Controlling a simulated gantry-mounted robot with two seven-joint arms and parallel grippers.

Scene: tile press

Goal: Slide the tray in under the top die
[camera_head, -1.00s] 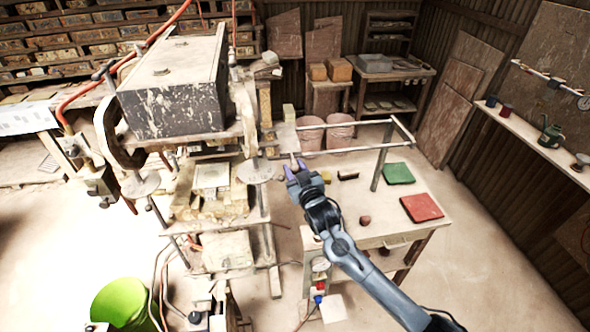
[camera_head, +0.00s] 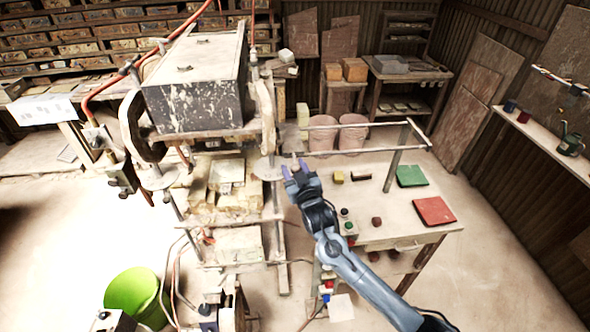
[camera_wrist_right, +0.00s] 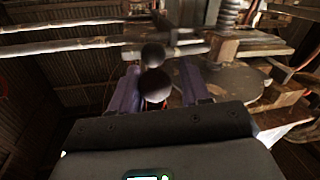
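The press (camera_head: 195,105) stands left of centre in the head view, a big dark block over a lower bed. Pale, worn pieces (camera_head: 226,172) lie on the bed under it; I cannot tell which part is the tray and which the top die. My right gripper (camera_head: 295,172) is just right of the press, at the ends of the metal rails, its purple fingers apart. In the right wrist view, two dark round knobs (camera_wrist_right: 154,84) show between the open fingers (camera_wrist_right: 158,92); I see no clear grip on them. My left gripper is out of view.
A side table (camera_head: 400,228) with a green pad (camera_head: 411,176), a red pad (camera_head: 434,211) and small blocks stands to the right. A metal rail frame (camera_head: 390,170) rises over it. A green bucket (camera_head: 133,292) stands on the floor at lower left.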

